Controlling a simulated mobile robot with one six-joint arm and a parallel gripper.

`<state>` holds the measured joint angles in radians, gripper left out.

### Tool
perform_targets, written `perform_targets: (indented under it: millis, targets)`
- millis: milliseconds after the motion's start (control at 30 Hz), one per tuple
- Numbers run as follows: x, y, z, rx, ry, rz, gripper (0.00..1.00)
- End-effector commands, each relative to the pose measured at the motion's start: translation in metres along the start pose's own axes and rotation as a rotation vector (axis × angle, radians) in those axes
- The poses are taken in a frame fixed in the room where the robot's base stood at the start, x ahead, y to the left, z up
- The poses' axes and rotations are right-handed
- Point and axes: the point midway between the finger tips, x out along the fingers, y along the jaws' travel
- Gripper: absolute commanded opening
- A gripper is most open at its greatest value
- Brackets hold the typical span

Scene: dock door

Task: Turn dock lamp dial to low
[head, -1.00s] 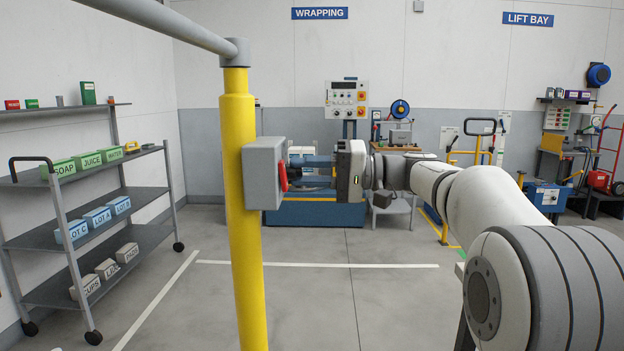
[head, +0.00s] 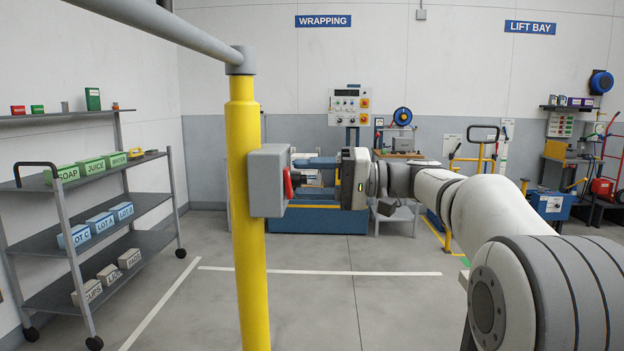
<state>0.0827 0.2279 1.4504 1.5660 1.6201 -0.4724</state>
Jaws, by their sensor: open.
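The dock lamp dial is a red knob (head: 288,183) on the right face of a grey box (head: 267,181). The box is fixed to a yellow post (head: 243,230). I see the knob from the side, so its setting and any low mark are hidden. My gripper (head: 300,173) comes from the right with its fingers pointing left at the knob. It is open, and its fingertips are close to the knob. I cannot tell whether they touch it.
A grey rail (head: 160,25) runs from the post top to the upper left. A shelf cart (head: 90,228) with labelled boxes stands at the left. A blue wrapping station (head: 330,221) stands behind my gripper. The floor between is clear.

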Motion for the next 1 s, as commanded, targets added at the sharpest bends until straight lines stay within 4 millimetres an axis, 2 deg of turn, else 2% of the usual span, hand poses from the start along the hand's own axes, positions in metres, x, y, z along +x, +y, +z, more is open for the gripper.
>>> perform_targets:
  millis: [300,500,867,1000]
  targets:
    - [-0.05,-0.001,-0.001,0.0,0.003,0.001,0.48]
    - [-0.072,0.0,-0.001,0.0,0.002,0.001,0.48]
    - [-0.075,0.0,0.0,0.001,-0.001,0.001,0.48]
    - [-0.067,-0.002,0.009,0.045,-0.008,0.069,0.48]
